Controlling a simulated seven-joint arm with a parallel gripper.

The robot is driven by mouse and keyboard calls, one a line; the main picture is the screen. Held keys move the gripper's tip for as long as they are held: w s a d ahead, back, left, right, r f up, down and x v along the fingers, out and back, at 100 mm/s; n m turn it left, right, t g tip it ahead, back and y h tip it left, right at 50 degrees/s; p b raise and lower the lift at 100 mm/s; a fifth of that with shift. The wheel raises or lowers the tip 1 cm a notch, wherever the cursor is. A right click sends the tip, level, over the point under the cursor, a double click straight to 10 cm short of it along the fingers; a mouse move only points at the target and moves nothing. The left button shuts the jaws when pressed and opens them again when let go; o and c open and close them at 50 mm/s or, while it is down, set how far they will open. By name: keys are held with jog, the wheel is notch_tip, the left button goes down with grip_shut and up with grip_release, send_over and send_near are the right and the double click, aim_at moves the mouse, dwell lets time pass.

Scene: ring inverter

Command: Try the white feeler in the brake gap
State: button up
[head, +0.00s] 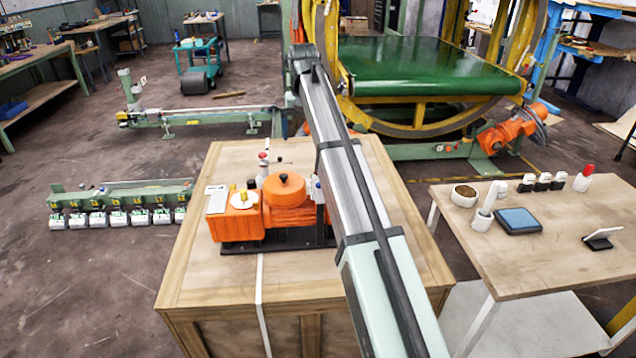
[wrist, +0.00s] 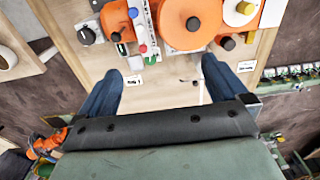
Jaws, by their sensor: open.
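The orange brake unit (head: 287,189) sits on a dark base on top of the wooden crate, partly behind my arm. In the wrist view its round orange cover (wrist: 190,22) is at the top, with a dark knob in the middle. My gripper (wrist: 160,85) is open and empty over the crate top, with its two blue fingers wide apart and short of the unit. A small pale-and-dark item (wrist: 190,80) lies between the fingers, too small to name. I cannot make out the white feeler or the brake gap for certain.
Coloured knobs (wrist: 141,47) stand beside the orange cover. A white label (wrist: 132,80) lies by the left finger. A wooden side table (head: 560,262) holds a blue pad (head: 519,221), a white holder and several small items. The front of the crate top (head: 225,285) is clear.

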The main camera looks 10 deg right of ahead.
jog(key=d+r, duration=0.2)
jog(key=d, duration=0.2)
notch_tip(320, 180, down, 10)
jog(key=shift+s, duration=0.25)
dwell(0.6)
